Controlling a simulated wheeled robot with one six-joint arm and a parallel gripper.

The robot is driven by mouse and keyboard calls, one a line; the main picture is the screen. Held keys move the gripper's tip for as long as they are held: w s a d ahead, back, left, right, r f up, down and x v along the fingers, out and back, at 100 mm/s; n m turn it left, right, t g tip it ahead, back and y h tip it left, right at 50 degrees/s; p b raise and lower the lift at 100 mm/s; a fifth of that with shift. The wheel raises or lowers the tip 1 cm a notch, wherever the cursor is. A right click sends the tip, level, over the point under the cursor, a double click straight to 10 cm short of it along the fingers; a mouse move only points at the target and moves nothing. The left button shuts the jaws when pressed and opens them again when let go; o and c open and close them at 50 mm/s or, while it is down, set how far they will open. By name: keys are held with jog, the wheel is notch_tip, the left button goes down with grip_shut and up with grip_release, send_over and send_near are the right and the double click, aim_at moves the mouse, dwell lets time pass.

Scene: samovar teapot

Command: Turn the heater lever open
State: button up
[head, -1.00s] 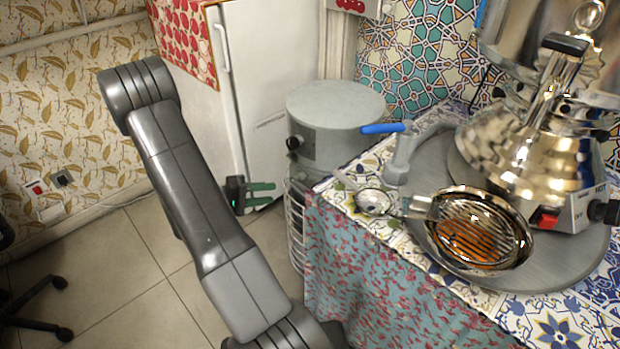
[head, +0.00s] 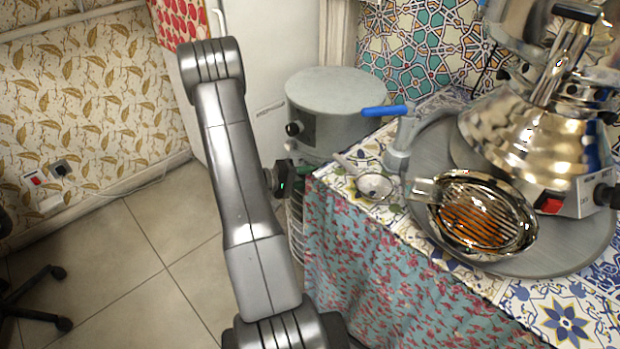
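A grey cylindrical heater (head: 340,95) stands on the floor behind the table's left end. A blue lever (head: 385,111) lies roughly level on top of a grey pipe or tap (head: 401,140) at the table's back left, overlapping the heater in the view. I cannot tell which of these is the heater lever. My gripper (head: 284,180) is below the black knob in the picture, left of the table corner and apart from knob and lever. My arm partly hides it, and its fingers are not clear.
A white fridge (head: 258,45) stands behind my arm.

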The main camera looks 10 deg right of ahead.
jog(key=shift+d, duration=0.2)
grip_shut()
jog(key=shift+r+n+h+b, duration=0.3)
jog(key=shift+n, duration=0.3)
grip_release()
jog(key=p+v, duration=0.2)
jog(key=v, duration=1.2)
jog(key=shift+w, duration=0.2)
